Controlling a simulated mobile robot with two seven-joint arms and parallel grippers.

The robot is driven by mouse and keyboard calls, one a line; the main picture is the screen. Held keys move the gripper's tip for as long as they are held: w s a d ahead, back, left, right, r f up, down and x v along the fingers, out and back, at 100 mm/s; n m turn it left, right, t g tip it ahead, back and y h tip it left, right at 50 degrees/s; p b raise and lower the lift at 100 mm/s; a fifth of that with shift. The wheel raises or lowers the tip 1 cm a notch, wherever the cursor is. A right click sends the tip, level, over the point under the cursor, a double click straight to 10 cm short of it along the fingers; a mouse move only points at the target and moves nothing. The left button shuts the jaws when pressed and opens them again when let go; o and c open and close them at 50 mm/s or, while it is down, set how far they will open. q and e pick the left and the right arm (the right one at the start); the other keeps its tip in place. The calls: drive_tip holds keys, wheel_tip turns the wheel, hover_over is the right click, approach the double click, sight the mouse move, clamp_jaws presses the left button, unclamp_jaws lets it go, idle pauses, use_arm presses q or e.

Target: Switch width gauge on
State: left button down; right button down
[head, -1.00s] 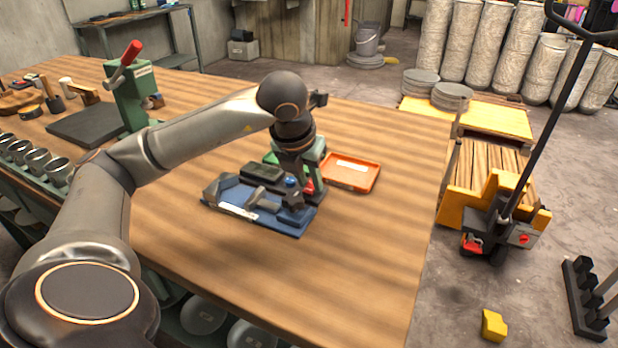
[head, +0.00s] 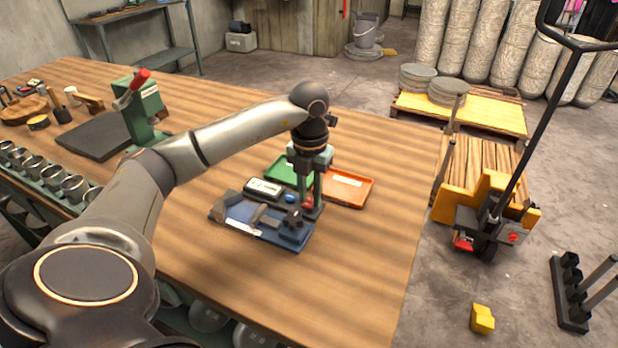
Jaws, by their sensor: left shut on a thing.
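The width gauge has a blue base (head: 266,234) with a grey sliding jaw on top, and lies on the wooden bench. Its black display box (head: 249,187) at the back shows a pale, lit-looking face. A blue knob (head: 290,198) and a small red part (head: 308,202) are at its right end. My left gripper (head: 311,203) points down at this end, its fingers close together at the red part. It looks shut on that part, though the fingers partly hide the contact. My right gripper is not in view.
A green tray (head: 279,171) and an orange tray (head: 347,199) lie behind the gauge. A green press (head: 146,104) with a red handle stands to the left. The bench's front right is clear. A yellow pallet truck (head: 490,206) stands on the floor at right.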

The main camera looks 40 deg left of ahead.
sight(310, 201)
use_arm(q)
drive_tip(key=c, duration=1)
unclamp_jaws()
drive_tip(key=shift+o, duration=0.2)
drive_tip(key=shift+r, duration=0.3)
wheel_tip(310, 201, up, 12)
drive_tip(key=p, duration=0.2)
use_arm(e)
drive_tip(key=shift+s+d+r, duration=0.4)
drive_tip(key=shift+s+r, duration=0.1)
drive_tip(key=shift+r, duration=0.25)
